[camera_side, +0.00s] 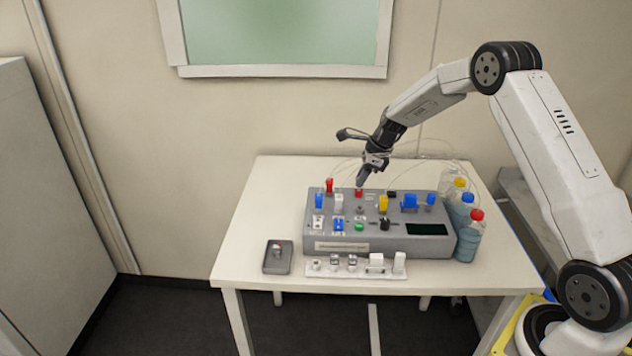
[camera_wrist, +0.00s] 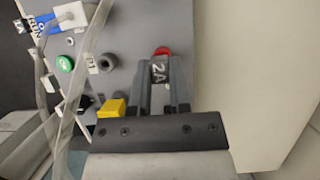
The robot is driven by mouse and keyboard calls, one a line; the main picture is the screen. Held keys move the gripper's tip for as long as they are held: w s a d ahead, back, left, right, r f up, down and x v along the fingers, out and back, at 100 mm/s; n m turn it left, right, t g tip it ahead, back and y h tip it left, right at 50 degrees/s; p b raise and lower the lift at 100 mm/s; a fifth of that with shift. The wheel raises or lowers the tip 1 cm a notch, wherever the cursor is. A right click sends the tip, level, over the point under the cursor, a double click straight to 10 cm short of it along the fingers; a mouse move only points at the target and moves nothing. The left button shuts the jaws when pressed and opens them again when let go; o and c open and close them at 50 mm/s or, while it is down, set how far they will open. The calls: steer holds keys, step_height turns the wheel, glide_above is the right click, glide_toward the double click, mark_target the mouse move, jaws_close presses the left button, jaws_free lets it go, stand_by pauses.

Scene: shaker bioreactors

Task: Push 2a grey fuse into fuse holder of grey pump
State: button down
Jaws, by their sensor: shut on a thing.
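My gripper (camera_wrist: 161,66) is shut on a grey fuse (camera_wrist: 159,74) marked "2A", which shows between the two dark fingers in the wrist view. In the side view my gripper (camera_side: 361,176) points down at the rear part of the grey pump (camera_side: 318,233), close above its top. A red piece (camera_wrist: 161,51) shows just beyond the fuse's end, and a red piece also shows under the fingertips in the side view (camera_side: 359,192). The fuse holder cannot be made out for certain. I cannot tell whether the fuse touches the pump or sits in it.
Blue (camera_side: 409,201), yellow (camera_side: 383,202) and red (camera_side: 329,186) parts stand up from the pump's top. Bottles (camera_side: 469,237) stand at its right. A white strip (camera_side: 338,274) with several small items lies in front. A small dark box (camera_side: 278,265) sits front left. Thin tubes hang behind.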

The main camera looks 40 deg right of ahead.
steer(key=shift+f, duration=0.8)
stand_by(1.6)
steer(key=shift+c, duration=2.4)
jaws_free()
steer(key=shift+r, duration=0.1)
steer(key=v, duration=0.7)
steer(key=shift+r, duration=0.3)
steer(key=shift+s, duration=0.1)
